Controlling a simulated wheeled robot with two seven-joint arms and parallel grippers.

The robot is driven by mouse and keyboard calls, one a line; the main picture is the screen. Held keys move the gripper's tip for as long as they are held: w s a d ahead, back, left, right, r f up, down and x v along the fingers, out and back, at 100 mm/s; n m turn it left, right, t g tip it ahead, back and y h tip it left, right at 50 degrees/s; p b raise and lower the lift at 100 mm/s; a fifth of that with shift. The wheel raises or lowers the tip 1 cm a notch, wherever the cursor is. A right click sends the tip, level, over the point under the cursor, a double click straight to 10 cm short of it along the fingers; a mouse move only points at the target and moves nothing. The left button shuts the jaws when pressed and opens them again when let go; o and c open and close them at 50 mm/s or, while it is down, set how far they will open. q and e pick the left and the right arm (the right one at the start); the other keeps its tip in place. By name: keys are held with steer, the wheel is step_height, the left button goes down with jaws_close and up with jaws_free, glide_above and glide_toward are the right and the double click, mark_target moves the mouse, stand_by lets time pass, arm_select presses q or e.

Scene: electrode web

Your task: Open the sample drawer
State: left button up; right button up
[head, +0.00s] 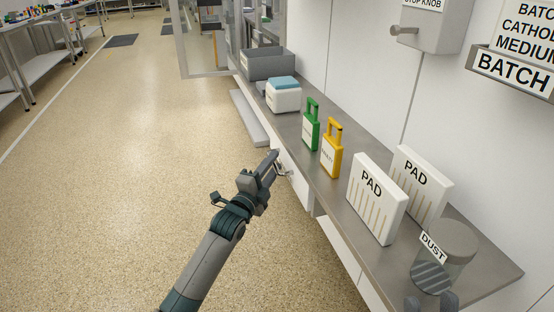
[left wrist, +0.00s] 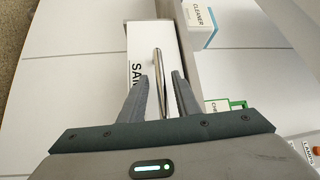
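The sample drawer has a white front (left wrist: 141,45) with black lettering starting "SA", partly hidden by a finger in the left wrist view. A shiny metal bar handle (left wrist: 157,68) runs along the front. My left gripper (left wrist: 160,76) is open, one finger on each side of the handle, with gaps visible beside the bar. In the head view the left gripper (head: 275,163) is at the bench's front edge, hiding most of the drawer. I cannot tell whether the drawer is fully closed. My right gripper (head: 432,303) shows only as two separated fingertips at the bottom edge.
The grey bench top (head: 310,180) holds a green tag (head: 311,128), a yellow tag (head: 331,153), two white PAD blocks (head: 376,205), a DUST jar (head: 446,255), a white box with blue top (head: 284,96) and a grey bin (head: 268,64).

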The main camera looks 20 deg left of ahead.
arm_select(q)
steer(key=shift+w+d, duration=0.1)
steer(key=shift+w, duration=0.25)
steer(key=shift+r, duration=0.1)
jaws_close()
steer(key=shift+s, duration=0.1)
